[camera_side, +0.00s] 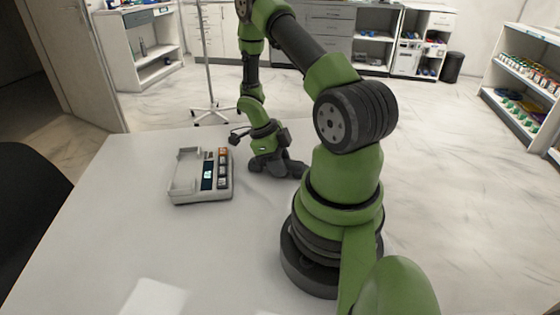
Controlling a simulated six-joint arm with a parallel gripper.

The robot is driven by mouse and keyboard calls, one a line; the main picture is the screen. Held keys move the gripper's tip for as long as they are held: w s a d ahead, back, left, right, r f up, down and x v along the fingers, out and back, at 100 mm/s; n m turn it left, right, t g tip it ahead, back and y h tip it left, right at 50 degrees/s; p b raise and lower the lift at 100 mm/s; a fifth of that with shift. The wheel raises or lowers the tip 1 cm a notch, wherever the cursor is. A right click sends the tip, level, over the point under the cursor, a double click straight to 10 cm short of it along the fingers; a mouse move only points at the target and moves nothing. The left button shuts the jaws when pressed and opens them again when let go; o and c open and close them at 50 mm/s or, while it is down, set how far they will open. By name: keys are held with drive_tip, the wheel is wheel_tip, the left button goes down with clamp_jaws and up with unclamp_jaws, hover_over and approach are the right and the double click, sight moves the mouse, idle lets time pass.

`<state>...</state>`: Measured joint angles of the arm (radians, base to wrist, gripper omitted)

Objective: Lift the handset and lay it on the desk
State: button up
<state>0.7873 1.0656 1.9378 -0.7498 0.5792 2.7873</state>
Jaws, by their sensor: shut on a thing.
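The pale grey desk phone base (203,187) stands on the white desk (110,215), left of my arm. Its cradle on the left side looks empty, and a lit display and several keys show on its right side. My gripper (270,158) points down to the right of the phone base, apart from it. It is shut on a dark shape that appears to be the handset (294,171), low over the desk's far part. The dark fingers and the dark handset blend together. I cannot tell whether the handset touches the desk.
A white sheet (155,298) lies at the desk's near edge. The desk left of and in front of the phone base is clear. A dark chair (30,205) stands at the left edge. A pole stand (208,70) and cabinets are beyond the desk.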

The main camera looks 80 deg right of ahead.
drive_tip(key=o, duration=1.1)
drive_tip(key=shift+c, duration=0.2)
drive_tip(key=v, duration=1)
